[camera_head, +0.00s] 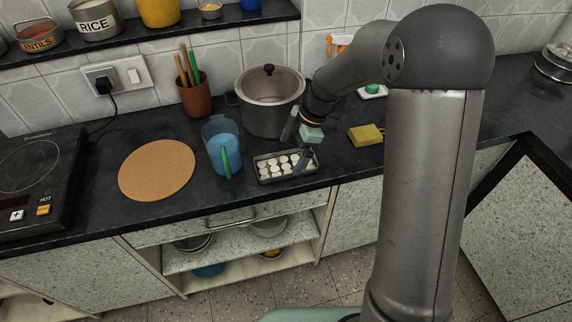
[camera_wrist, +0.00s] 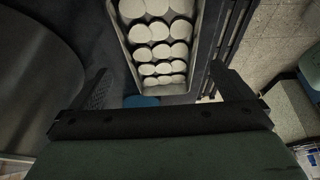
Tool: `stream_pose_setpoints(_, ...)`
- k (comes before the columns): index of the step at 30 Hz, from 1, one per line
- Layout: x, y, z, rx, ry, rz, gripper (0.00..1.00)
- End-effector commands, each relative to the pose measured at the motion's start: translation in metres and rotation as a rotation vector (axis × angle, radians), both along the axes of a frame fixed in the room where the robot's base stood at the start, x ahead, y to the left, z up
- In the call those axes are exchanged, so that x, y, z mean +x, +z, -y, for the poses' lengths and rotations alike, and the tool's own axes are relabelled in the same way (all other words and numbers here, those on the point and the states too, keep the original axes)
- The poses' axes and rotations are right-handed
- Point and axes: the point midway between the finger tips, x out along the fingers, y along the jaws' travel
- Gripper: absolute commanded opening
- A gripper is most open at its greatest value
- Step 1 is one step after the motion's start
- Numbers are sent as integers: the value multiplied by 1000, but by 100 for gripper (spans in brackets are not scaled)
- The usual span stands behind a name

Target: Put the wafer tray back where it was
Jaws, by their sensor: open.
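The wafer tray (camera_head: 288,179) is a small dark grey rectangular tray holding rows of round white wafers. It sits on the dark counter in front of the steel pot, right of the blue jug. My gripper (camera_head: 297,146) is at the tray's right part, tipped down, its fingers apart. In the wrist view the tray (camera_wrist: 165,89) runs away from me between the two open fingers (camera_wrist: 160,82), with several rows of wafers in it. Nothing shows held in the fingers. I cannot tell whether either finger touches the tray.
The blue jug (camera_head: 222,147) with a green handle stands close left of the tray. The steel pot (camera_head: 268,112) is behind it. A round cork mat (camera_head: 157,170) lies bare farther left. A yellow sponge (camera_head: 366,135) lies to the right. The counter's front edge is near the tray.

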Motion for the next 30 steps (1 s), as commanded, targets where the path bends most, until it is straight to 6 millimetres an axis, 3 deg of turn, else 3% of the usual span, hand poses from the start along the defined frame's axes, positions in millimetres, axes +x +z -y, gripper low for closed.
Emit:
stream_pose_setpoints(6,-6,-26,-10,-1,0,-3,100)
stream_pose_setpoints(14,-5,-30,-12,-1,-1,0,100)
stream_pose_setpoints(15,-5,-30,-12,-1,0,0,97)
stream_pose_setpoints(20,-5,-30,-12,0,0,0,53)
stream_pose_setpoints(21,-5,-30,-12,0,0,0,48)
stream_pose_setpoints(23,-5,-30,-12,0,0,0,43)
stream_pose_setpoints(30,-5,-28,-12,0,0,1,43)
